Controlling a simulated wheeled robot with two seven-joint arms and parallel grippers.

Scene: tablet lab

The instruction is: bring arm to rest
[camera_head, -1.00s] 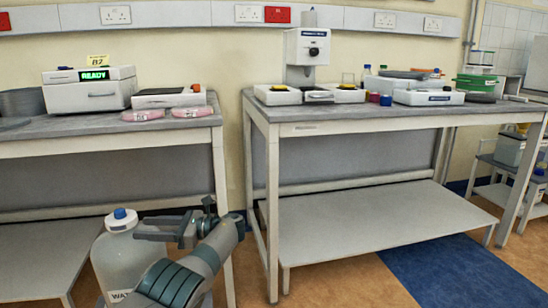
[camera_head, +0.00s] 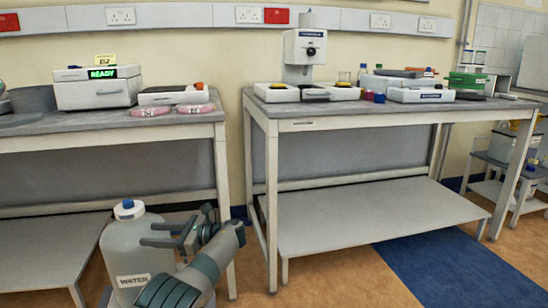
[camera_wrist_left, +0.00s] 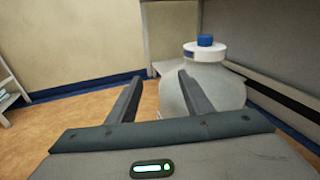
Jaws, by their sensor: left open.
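My left gripper (camera_head: 165,236) is low at the bottom left of the head view, in front of the gap between the two benches. Its two fingers are apart with nothing between them; the left wrist view shows the same open gripper (camera_wrist_left: 158,98). A grey water container (camera_head: 128,246) with a blue cap and a WATER label stands just beside and behind the gripper. It also shows in the left wrist view (camera_wrist_left: 212,85), to the right of the fingers, partly hidden by the right finger. Touching cannot be told. My right gripper is not in view.
The left bench (camera_head: 40,144) carries a box with a green READY display (camera_head: 95,90) and two pink items. The right bench (camera_head: 300,112) carries a tablet press-like machine (camera_head: 305,55), trays and small bottles. The floor with its blue strip (camera_head: 440,270) is clear.

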